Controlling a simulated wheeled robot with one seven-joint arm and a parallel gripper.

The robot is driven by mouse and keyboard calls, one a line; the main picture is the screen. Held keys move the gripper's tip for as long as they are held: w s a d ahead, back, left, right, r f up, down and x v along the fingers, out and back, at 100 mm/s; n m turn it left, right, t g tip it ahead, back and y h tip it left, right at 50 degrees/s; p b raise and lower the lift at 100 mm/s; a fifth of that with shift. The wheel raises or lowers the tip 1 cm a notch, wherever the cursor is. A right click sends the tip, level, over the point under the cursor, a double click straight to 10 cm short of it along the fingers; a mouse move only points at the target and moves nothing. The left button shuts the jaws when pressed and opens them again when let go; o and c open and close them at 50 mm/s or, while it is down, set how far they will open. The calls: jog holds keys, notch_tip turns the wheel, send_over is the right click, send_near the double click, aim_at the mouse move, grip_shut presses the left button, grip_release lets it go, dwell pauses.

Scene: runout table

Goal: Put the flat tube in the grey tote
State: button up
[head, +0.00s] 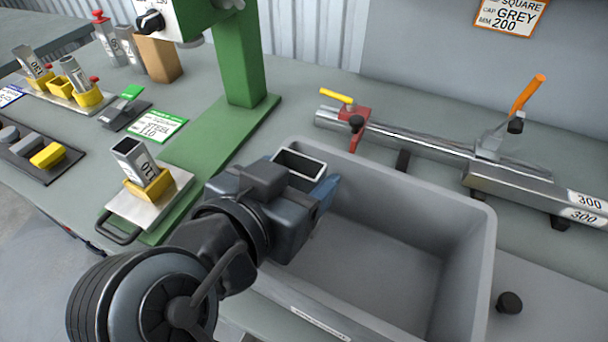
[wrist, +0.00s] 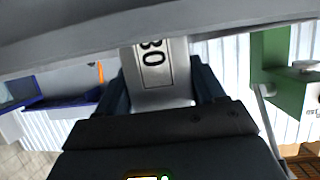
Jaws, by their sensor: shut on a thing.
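The flat tube (head: 299,168) is a silver rectangular tube with its open end facing up. My gripper (head: 302,182) is shut on it, over the left part of the grey tote (head: 468,202). In the wrist view, the tube (wrist: 153,70) sits between the two fingers of my gripper (wrist: 160,92), and its printed number reads 80 or similar. The tube's lower part is hidden by my gripper in the head view. The visible floor of the tote is bare; its left part is hidden behind my arm.
A green machine column (head: 240,60) stands behind and left of the tote. A clamp rail with a long tube (head: 420,146) lies behind it. A black knob (head: 509,303) is at right.

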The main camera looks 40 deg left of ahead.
jog(key=shift+f, duration=0.8)
jog(key=shift+f, duration=0.1)
jog(key=shift+f+b, duration=0.35)
jog(key=shift+f, duration=0.05)
jog(key=shift+f, duration=0.15)
jog(key=o, duration=0.9)
